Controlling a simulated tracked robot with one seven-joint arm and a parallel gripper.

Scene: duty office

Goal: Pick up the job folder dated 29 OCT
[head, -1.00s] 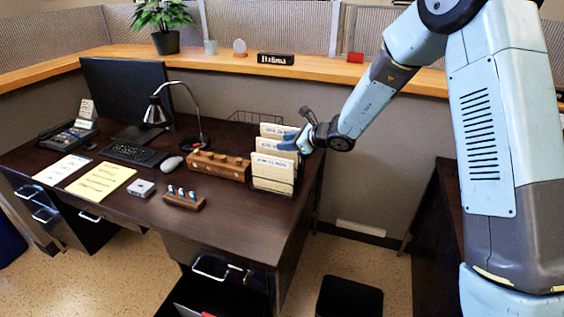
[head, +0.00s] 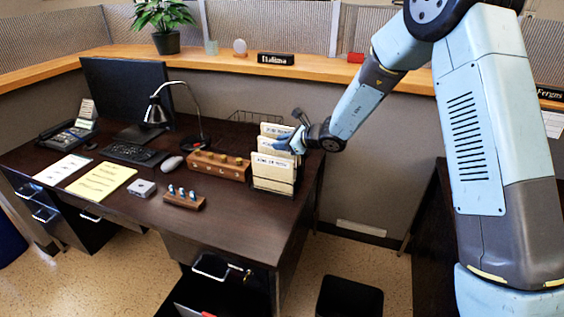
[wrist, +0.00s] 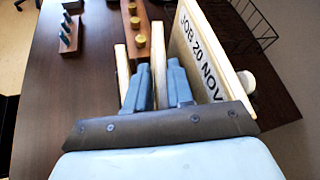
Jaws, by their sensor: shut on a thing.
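Several cream job folders stand upright in a dark rack (head: 273,187) at the desk's right end. The back folder (wrist: 200,52) reads "JOB 20 NOV" in the wrist view. The front folder (head: 272,170) has a label too small to read surely in the head view. My gripper (wrist: 158,84) is shut on the middle folder (wrist: 156,42), with one finger on each side of its upper part. That folder still stands between the other two. Its date is hidden or unreadable, so I cannot tell whether it is 29 OCT.
A wooden block with brass knobs (head: 218,166) stands left of the rack, and a small block with blue-topped pieces (head: 184,198) is nearer the front. A wire basket (head: 254,117) is behind. A lamp (head: 155,112) and monitor (head: 124,92) stand further left.

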